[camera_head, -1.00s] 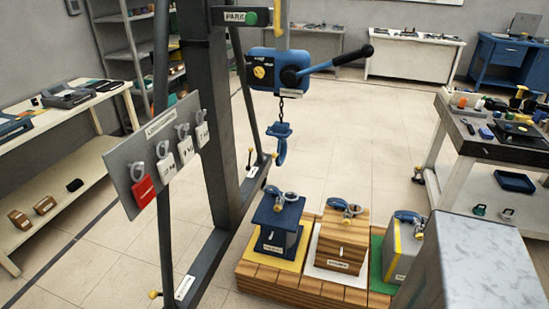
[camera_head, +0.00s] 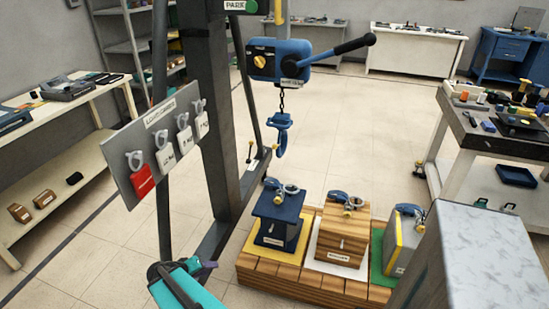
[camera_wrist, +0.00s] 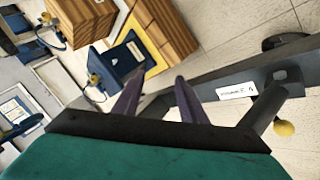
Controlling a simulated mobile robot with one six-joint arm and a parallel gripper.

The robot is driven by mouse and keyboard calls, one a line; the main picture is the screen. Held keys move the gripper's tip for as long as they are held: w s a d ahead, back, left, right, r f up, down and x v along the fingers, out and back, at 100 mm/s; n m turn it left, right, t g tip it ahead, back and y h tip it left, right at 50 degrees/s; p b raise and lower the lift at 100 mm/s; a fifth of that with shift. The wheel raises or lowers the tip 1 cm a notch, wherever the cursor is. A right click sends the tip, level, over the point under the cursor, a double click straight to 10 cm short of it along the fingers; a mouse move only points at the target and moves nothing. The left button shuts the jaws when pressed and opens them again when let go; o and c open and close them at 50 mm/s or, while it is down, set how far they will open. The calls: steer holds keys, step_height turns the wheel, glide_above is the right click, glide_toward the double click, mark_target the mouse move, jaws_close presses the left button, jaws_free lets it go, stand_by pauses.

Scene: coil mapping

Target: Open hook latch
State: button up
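The blue hook (camera_head: 281,138) hangs on a short dark chain below the blue hoist body (camera_head: 278,63). It hangs free, with nothing on it, above and behind the blocks. Its latch is too small to make out, so I cannot tell whether it is open or shut. My gripper (camera_head: 211,267) is at the bottom of the head view, lower, nearer and left of the hook, and apart from it. In the wrist view my gripper (camera_wrist: 157,90) shows two dark fingers spread apart with nothing between them. I cannot make out the hook in the wrist view.
A dark upright post (camera_head: 212,120) and slanted braces stand left of the hook. A tag board (camera_head: 125,165) is on the left. A navy block (camera_head: 276,222), a wooden block (camera_head: 342,235) and a grey block (camera_head: 402,240) stand on a wooden pallet (camera_head: 290,282). Open floor lies behind.

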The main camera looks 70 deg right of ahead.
steer(key=s+d+r+m+h+b, duration=0.15)
steer(key=d+r+m+h, duration=0.35)
steer(key=d+r, duration=1.1)
steer(key=m+h, duration=0.3)
steer(key=h, duration=0.2)
glide_toward(273, 148)
steer(key=a, duration=0.2)
steer(key=shift+w+a+r+g+b, duration=0.1)
steer(key=shift+w+a+g+b, duration=0.15)
steer(key=shift+g+b, duration=0.05)
steer(key=shift+d+f+b, duration=0.25)
steer(key=shift+d+b, duration=0.25)
steer(key=shift+b, duration=1.4)
steer(key=d+b, duration=0.1)
steer(key=b, duration=0.7)
steer(key=shift+s+d, duration=0.2)
steer(key=shift+d, duration=0.15)
steer(key=shift+s+d+r+p, duration=0.1)
steer(key=shift+s+d+p, duration=0.2)
steer(key=shift+d, duration=1.55)
steer(key=shift+s+d+r+p, duration=0.1)
steer(key=shift+s+d+p, duration=0.2)
steer(key=shift+d, duration=1.55)
steer(key=shift+s+d+p, duration=0.15)
steer(key=shift+d+p, duration=0.2)
steer(key=shift+d, duration=1.45)
steer(key=shift+c, duration=0.4)
